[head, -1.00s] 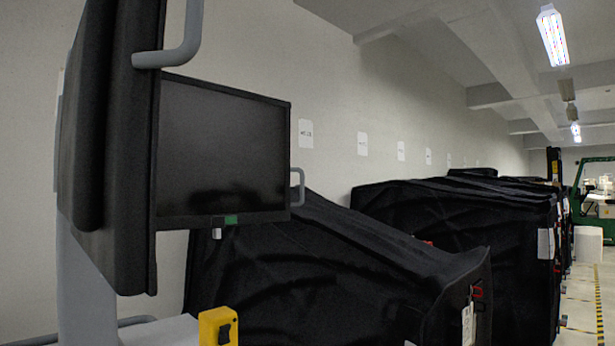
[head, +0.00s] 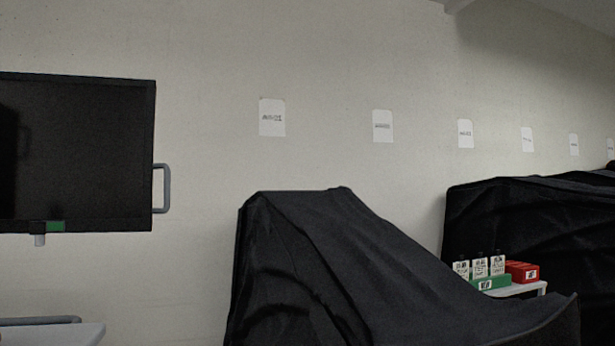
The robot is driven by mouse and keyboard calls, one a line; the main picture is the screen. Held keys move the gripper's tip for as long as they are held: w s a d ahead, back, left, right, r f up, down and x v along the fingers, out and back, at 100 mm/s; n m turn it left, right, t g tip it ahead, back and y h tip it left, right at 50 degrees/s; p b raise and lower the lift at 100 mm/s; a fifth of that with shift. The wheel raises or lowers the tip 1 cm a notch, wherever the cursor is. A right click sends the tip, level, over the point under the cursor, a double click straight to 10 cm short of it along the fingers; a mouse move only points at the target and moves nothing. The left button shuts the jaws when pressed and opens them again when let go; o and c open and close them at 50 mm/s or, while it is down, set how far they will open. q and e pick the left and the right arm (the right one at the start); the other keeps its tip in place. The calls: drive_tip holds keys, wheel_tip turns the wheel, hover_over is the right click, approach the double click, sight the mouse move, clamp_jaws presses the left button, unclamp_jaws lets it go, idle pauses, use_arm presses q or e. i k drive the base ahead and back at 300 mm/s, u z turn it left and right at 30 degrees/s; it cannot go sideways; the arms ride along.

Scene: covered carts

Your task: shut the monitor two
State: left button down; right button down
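A black flat monitor (head: 85,150) stands at the left edge of the head view, its left part cut off by the frame. Its screen is dark. A grey handle (head: 161,188) sticks out from its right side. A green label (head: 56,226) and a small light knob (head: 40,240) sit at its lower edge. I cannot tell whether it is the monitor called two. Neither of my grippers shows in the head view.
A cart under a black cover (head: 340,270) stands in the middle, another black-covered cart (head: 530,215) at the right. Green and red boxes (head: 522,271) rest on a white shelf between them. A pale surface with a grey rail (head: 50,333) is at lower left. Paper signs (head: 272,117) hang on the wall.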

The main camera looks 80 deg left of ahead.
sight(76, 152)
drive_tip(key=i, duration=0.45)
drive_tip(key=u, duration=3.7)
